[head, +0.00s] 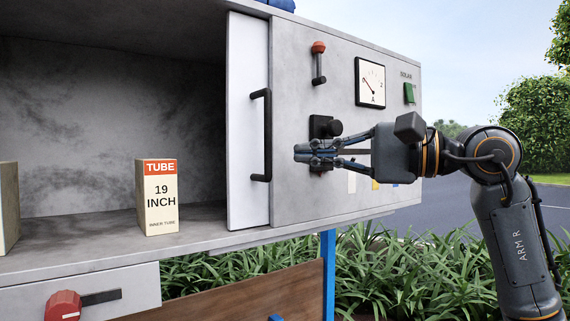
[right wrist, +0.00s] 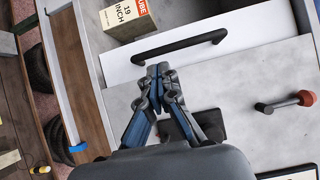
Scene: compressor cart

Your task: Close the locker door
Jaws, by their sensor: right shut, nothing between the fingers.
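The locker door (head: 247,75) is a white panel with a black bar handle (head: 266,135). It stands at the right end of the open locker, whose inside shows widely to its left. The door (right wrist: 235,30) and its handle (right wrist: 180,46) also show in the right wrist view. My right gripper (head: 300,153) is shut and empty. It is to the right of the handle, in front of the grey panel, apart from the handle. In the right wrist view its fingertips (right wrist: 159,72) point toward the handle. My left gripper is not in view.
A tube box (head: 158,200) stands inside the locker, and part of another box (head: 8,205) shows at the left edge. The grey panel (head: 290,80) carries a red-tipped lever (head: 318,60), a gauge (head: 370,82), a green switch (head: 409,93) and a black knob (head: 334,128). A drawer with a red knob (head: 63,306) is below.

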